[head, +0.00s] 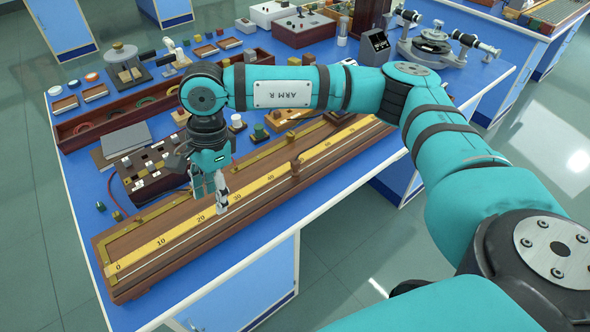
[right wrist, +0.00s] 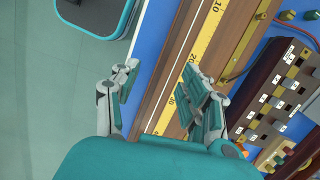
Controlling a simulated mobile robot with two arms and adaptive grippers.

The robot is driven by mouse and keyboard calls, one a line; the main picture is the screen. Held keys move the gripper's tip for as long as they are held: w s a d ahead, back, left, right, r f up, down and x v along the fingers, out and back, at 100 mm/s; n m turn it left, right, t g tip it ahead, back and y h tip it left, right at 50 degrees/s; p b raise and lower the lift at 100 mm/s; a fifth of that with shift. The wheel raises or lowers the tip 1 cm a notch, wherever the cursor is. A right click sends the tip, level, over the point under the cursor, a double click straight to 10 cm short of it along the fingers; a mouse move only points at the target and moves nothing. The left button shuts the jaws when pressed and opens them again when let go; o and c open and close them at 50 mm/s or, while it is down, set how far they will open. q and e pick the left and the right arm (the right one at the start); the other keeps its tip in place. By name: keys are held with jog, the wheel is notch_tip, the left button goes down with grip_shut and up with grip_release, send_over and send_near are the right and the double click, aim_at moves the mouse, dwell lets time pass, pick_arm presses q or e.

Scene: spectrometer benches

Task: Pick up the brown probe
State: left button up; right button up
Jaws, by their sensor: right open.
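The brown probe (head: 295,168) is a small dark brown peg standing on the long wooden scale board (head: 125,288), beside the yellow ruler strip, near the middle of the picture in the head view. My right gripper (head: 209,194) points down over the board around the 20 to 30 marks, to the left of the probe and apart from it. In the right wrist view its fingers (right wrist: 160,92) are spread with nothing between them, above the board's edge. I cannot make out the probe in that view. My left gripper is not in view.
A dark box with metal blocks (head: 138,186) stands behind the board, with a grey book (head: 125,139) behind it. A small wooden block with a green knob (head: 259,132) stands behind the board. The blue bench (head: 80,217) ends close to the board's front side.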

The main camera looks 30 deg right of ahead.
jog(key=w+d+r+m+t+h, duration=0.1)
jog(key=w+d+r+h, duration=0.15)
jog(key=d, duration=0.55)
jog(key=w+d+r+h, duration=0.2)
jog(key=d+r+h, duration=0.2)
jog(key=d, duration=0.4)
jog(key=p, duration=0.3)
send_near(295, 161)
jog(key=x, duration=0.4)
jog(key=shift+s+d+f, duration=0.1)
jog(key=shift+s+f, duration=0.05)
jog(key=shift+f, duration=0.25)
jog(key=p+x, duration=0.1)
jog(key=x, duration=0.4)
jog(key=shift+d+f+p, duration=0.15)
jog(key=shift+f+p, duration=0.1)
jog(key=shift+p, duration=0.1)
grip_shut()
